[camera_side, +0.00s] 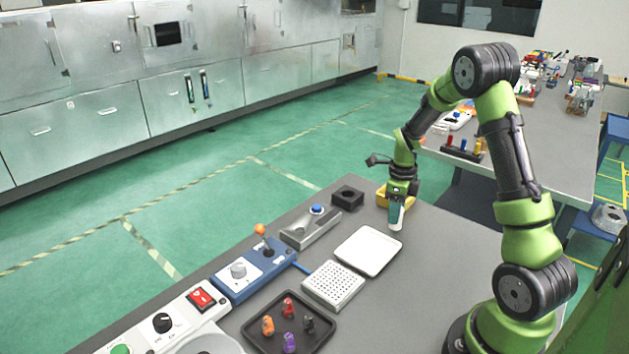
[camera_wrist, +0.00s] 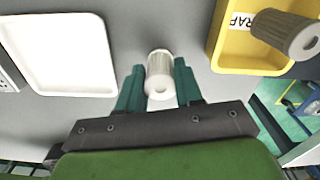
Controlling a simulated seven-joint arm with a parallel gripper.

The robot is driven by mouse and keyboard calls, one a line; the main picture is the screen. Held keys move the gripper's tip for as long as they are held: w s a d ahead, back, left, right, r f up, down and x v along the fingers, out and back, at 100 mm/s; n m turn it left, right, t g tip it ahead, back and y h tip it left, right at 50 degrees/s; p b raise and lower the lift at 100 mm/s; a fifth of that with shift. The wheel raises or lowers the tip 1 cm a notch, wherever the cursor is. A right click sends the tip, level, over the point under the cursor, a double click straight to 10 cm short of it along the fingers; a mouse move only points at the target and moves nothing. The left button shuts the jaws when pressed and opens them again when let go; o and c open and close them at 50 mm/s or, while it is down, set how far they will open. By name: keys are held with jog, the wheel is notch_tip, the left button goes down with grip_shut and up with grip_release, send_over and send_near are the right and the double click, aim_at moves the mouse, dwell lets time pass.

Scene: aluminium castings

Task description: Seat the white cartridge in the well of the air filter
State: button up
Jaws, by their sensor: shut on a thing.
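The white cartridge (camera_wrist: 159,65) is a ribbed cylinder held between the two teal fingers of my gripper (camera_wrist: 159,88). In the side view my gripper (camera_side: 396,207) points down near the table's far edge, and the pale cartridge (camera_side: 395,224) shows below the fingers. I cannot tell whether it touches the table. A black square block (camera_side: 336,198) with a round opening stands at the back, left of my gripper and apart from it. It may be the air filter's well; I cannot tell for sure.
A yellow tray (camera_wrist: 229,52) beside my gripper holds a grey-brown cylinder (camera_wrist: 284,34). A white tray (camera_side: 368,250) lies left of the gripper. A perforated block (camera_side: 333,286), a metal bracket with a blue knob (camera_side: 310,230) and a black tray (camera_side: 262,338) with small figures stand nearer.

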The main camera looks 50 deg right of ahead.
jog(key=shift+r, duration=0.5)
jog(key=r, duration=0.2)
jog(key=shift+s+a+r, duration=0.3)
jog(key=shift+s+r, duration=0.05)
jog(key=shift+s, duration=0.05)
jog(key=s+a+r, duration=0.1)
jog(key=s+a, duration=0.7)
jog(key=s, duration=0.4)
jog(key=w+d, duration=0.3)
jog(key=w, duration=0.6)
jog(key=w+d, duration=0.3)
jog(key=w, duration=0.7)
jog(key=w+d, duration=0.3)
jog(key=w, duration=0.7)
jog(key=shift+w+d+f, duration=0.1)
jog(key=shift+d, duration=0.2)
jog(key=shift+f, duration=1.75)
